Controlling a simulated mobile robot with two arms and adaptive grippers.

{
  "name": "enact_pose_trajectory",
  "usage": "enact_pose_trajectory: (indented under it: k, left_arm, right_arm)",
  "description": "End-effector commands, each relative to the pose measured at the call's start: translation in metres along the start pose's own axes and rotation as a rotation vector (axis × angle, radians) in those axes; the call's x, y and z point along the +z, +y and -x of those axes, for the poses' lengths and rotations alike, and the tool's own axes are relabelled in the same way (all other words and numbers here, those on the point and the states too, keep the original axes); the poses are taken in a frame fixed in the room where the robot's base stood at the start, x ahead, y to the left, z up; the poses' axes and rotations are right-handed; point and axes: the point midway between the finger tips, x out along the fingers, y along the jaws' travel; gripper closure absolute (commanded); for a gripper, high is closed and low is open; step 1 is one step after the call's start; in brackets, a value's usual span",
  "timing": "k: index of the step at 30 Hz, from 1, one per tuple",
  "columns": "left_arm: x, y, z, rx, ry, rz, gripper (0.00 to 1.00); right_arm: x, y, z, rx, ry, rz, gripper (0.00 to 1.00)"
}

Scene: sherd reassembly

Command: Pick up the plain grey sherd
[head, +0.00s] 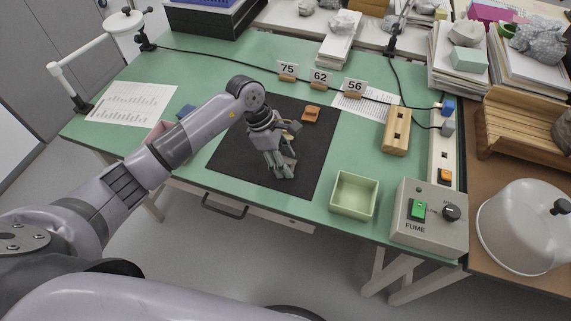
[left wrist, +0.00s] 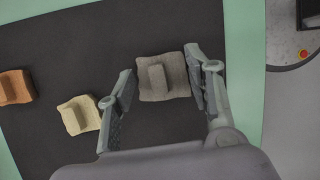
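The plain grey sherd (left wrist: 175,82) lies on the dark mat in the left wrist view, with a raised ridge on its top. My left gripper (left wrist: 162,84) is open, with one finger on each side of the grey sherd. A small gap shows at the left finger; the right finger is very close to the sherd's edge, and I cannot tell whether it touches. In the head view my left gripper (head: 283,170) points down over the mat and hides the grey sherd. My right gripper is not in view.
On the dark mat (head: 232,160) are an orange sherd (head: 311,114) and a cream sherd (left wrist: 79,115), left of the gripper in the wrist view. A pale green tray (head: 354,178), a wooden block (head: 396,137) and a fume switch box (head: 428,232) stand to the right. Number cards stand behind.

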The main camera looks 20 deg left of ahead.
Motion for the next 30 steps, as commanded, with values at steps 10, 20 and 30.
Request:
enact_pose_trajectory:
  k: [10, 20, 30]
  left_arm:
    - [0.0, 0.0, 0.0, 0.0, 0.0, 0.0, 0.78]
    - [0.0, 0.0, 0.001, 0.001, 0.0, 0.0, 0.83]
    - [0.013, 0.001, 0.033, 0.006, 0.001, -0.003, 0.84]
  right_arm:
    - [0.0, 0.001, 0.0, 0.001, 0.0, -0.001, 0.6]
    - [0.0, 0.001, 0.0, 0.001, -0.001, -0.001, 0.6]
    - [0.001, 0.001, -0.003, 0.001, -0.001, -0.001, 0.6]
